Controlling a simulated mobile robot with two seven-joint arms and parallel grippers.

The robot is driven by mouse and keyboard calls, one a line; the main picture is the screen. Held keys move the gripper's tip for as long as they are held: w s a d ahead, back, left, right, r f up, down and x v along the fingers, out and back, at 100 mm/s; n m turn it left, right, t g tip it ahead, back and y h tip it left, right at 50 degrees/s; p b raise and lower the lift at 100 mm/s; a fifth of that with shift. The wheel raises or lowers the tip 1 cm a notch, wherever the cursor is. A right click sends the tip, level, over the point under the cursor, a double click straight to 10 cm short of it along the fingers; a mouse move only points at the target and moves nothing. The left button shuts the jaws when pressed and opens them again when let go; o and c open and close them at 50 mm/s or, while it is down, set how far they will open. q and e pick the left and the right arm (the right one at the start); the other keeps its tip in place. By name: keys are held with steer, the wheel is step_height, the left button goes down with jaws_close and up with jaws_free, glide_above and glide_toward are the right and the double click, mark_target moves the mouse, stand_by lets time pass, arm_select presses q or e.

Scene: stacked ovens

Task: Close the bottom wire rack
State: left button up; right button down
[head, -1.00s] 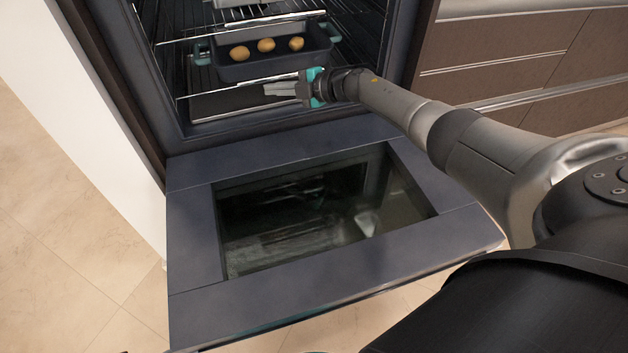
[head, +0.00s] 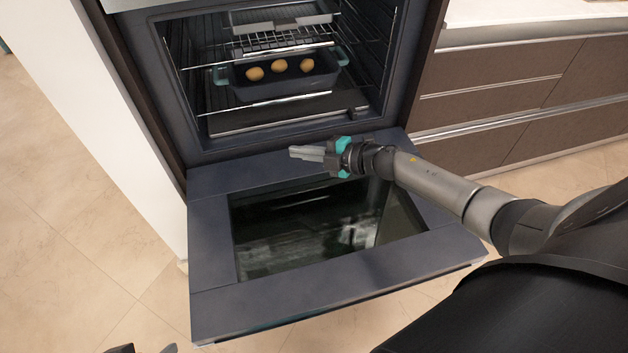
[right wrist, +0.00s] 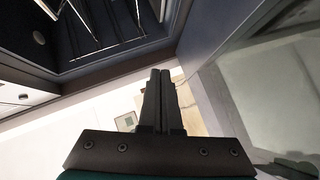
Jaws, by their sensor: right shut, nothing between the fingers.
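The bottom wire rack (head: 292,97) is inside the open oven, under a dark blue baking dish (head: 284,75) with teal handles and three round yellow-brown items. The rack appears to lie within the oven cavity, its front bar near the opening; the dish hides much of it. My right gripper (head: 306,154) is outside the oven, in front of the opening and above the lowered door, apart from the rack. Its fingers are shut and empty. They also show closed together in the right wrist view (right wrist: 158,100). My left gripper cannot be made out; only a dark piece shows at the bottom left edge.
The oven door (head: 215,245) is folded down flat with a glass window (head: 320,225). An upper rack (head: 280,47) carries a grey tray (head: 281,16). Drawers (head: 510,100) stand to the right. A white panel (head: 110,110) stands to the left. Floor is clear at the left.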

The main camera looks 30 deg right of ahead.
steer(key=s+a+p, duration=0.2)
steer(key=s, duration=0.8)
steer(key=shift+s+a, duration=0.25)
steer(key=shift+a, duration=0.05)
